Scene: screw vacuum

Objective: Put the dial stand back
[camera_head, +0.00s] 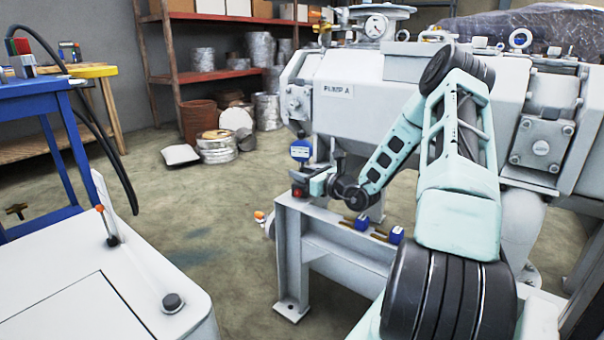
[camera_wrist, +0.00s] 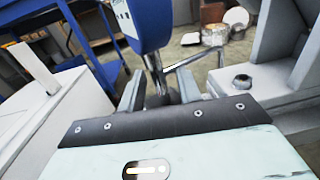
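The dial stand (camera_head: 301,150), a blue housing with a pale face on a thin metal stem, is upright at the left end of the grey frame beam in the head view. In the wrist view its blue housing (camera_wrist: 148,22) rises close in front of my gripper (camera_wrist: 175,88), and its stem runs down between the two fingers. My gripper (camera_head: 313,185) is low beside the stand, near a small red part (camera_head: 298,191). The fingers are apart with dark parts between them; whether they touch these is unclear. The foot of the stand is hidden.
Two small blue devices (camera_head: 361,221) (camera_head: 396,234) with brass-coloured parts sit along the beam (camera_head: 345,243). The large grey pump (camera_head: 350,105) stands close behind. A white cabinet (camera_head: 90,300) and blue table (camera_head: 35,95) are at left, with open floor between.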

